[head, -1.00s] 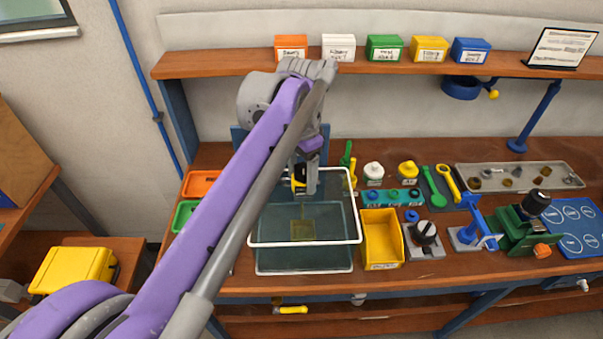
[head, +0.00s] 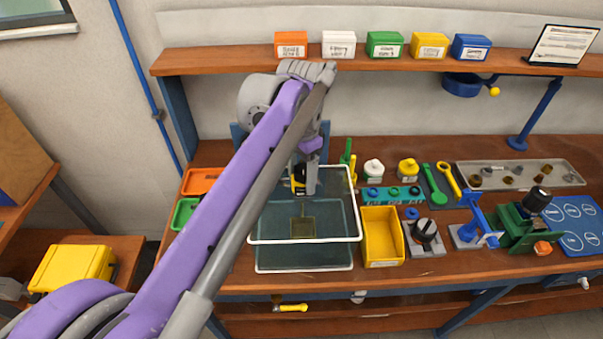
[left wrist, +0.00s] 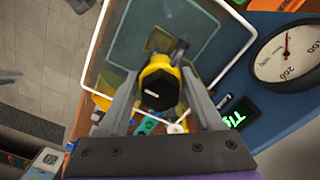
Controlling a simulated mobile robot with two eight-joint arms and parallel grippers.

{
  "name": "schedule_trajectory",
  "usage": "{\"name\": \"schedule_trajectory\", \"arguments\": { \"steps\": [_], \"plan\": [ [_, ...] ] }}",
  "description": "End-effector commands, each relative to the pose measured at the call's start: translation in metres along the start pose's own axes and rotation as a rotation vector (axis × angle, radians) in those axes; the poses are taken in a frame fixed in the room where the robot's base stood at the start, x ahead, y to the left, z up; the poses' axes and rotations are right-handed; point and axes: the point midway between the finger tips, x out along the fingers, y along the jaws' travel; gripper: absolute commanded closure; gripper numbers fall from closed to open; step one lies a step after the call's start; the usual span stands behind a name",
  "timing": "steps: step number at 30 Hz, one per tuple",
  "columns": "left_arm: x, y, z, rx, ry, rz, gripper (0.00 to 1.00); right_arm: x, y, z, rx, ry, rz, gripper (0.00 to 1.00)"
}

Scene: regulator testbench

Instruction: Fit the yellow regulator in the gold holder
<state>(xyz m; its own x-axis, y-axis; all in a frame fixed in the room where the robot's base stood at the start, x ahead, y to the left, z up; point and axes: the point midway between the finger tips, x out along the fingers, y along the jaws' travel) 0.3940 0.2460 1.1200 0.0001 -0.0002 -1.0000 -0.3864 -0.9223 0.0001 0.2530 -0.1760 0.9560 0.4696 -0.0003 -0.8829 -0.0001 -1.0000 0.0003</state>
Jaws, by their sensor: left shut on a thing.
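My left gripper (head: 304,184) is shut on the yellow regulator (head: 298,187), which has a black top. It holds the regulator over the back part of the white-rimmed clear tank (head: 356,215). In the left wrist view the regulator (left wrist: 158,88) sits between the two fingers with its dark round face toward the camera. The gold holder (head: 303,228) is a small square low in the tank, with a thin upright behind it. It also shows in the left wrist view (left wrist: 160,40), partly hidden by the regulator. The regulator and holder look apart. My right gripper is not in view.
A yellow bin (head: 382,237) stands right of the tank. Orange (head: 200,181) and green (head: 185,214) trays lie left, partly behind my arm. Tools and fixtures fill the bench's right.

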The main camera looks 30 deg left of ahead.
Motion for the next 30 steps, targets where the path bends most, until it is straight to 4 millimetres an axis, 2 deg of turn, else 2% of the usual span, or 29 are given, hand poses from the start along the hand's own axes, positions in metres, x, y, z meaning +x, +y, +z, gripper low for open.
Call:
{"name": "schedule_trajectory", "arguments": {
  "steps": [30],
  "plan": [
    [0.009,0.0,0.0,0.001,0.0,0.0,1.0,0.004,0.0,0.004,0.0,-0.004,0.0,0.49]
  ]
}}
